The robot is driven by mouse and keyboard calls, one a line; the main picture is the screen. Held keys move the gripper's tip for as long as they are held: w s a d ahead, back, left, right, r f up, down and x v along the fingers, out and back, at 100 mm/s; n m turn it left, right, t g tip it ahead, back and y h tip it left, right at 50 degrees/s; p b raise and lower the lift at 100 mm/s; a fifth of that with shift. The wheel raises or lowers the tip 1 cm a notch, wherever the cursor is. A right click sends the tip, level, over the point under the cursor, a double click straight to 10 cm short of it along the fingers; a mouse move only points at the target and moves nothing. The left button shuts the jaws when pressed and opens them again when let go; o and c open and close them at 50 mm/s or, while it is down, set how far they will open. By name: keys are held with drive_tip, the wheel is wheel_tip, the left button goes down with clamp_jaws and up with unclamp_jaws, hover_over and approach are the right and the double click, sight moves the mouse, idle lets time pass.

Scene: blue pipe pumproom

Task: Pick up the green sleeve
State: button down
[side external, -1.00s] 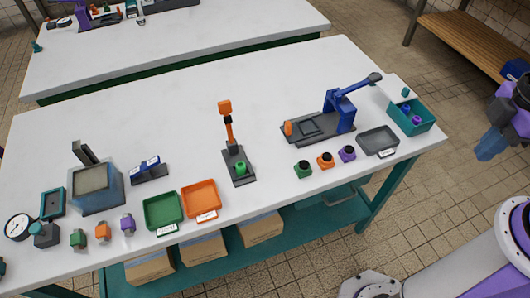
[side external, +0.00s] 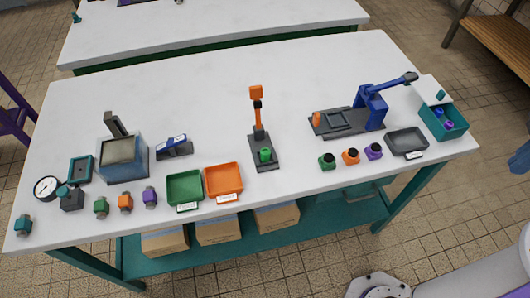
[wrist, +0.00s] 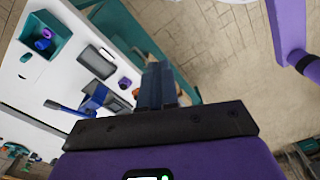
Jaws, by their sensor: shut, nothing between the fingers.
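Several green parts show in the side external view. A green piece with a black top (side external: 327,162) stands leftmost in a row with an orange and a purple one. A green cylinder (side external: 265,155) sits on the base of the orange-handled press. A green fitting (side external: 101,207) stands at the front left. I cannot tell for certain which is the sleeve. My gripper (wrist: 158,85) is shut and empty in the wrist view. Only its blue fingers (side external: 519,158) show at the right edge of the side view, beyond the table's right end. No green part is clear in the wrist view.
The grey tray (side external: 407,141) and teal bin (side external: 444,121) stand at the table's right end. The blue lever press (side external: 350,115) stands behind the row. Green (side external: 185,188) and orange (side external: 223,182) trays lie front centre. The back middle of the table is bare.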

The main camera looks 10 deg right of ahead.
drive_tip(key=c, duration=0.8)
unclamp_jaws()
drive_tip(key=shift+c, duration=0.2)
drive_tip(key=shift+a, duration=0.1)
